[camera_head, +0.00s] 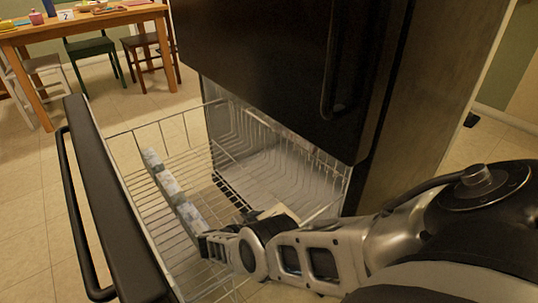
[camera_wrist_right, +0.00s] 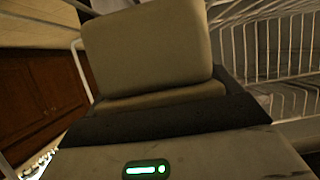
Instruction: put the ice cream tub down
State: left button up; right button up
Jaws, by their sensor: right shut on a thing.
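My right arm reaches from the right into the pulled-out freezer drawer, and my right gripper (camera_head: 215,243) is low over the wire basket (camera_head: 150,133). In the right wrist view a plain beige block-like thing, which I take to be the ice cream tub (camera_wrist_right: 148,48), stands out just beyond the dark gripper. The gripper is shut on it. In the head view the tub is mostly hidden by my wrist; a pale patch beside the wrist may be part of it. Whether the tub touches the basket floor cannot be told. My left gripper is not in view.
A long pale patterned item (camera_head: 172,190) lies in the basket left of my gripper. The black drawer front (camera_head: 115,205) with its bar handle is at the left. The black fridge (camera_head: 280,70) overhangs the back. The rear basket looks largely empty. A wooden table (camera_head: 85,17) stands far off.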

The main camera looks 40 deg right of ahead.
jog(key=shift+f, duration=0.1)
jog(key=o, duration=1.1)
jog(key=shift+r, duration=0.2)
jog(key=shift+a+r, duration=0.15)
jog(key=shift+a, duration=0.2)
jog(key=p+v, duration=0.1)
jog(key=v, duration=0.4)
jog(key=shift+w+a+r, duration=0.1)
jog(key=shift+a, duration=0.15)
jog(key=shift+a+r, duration=0.15)
jog(key=shift+a, duration=0.2)
jog(key=shift+a+r, duration=0.1)
jog(key=shift+a, duration=0.1)
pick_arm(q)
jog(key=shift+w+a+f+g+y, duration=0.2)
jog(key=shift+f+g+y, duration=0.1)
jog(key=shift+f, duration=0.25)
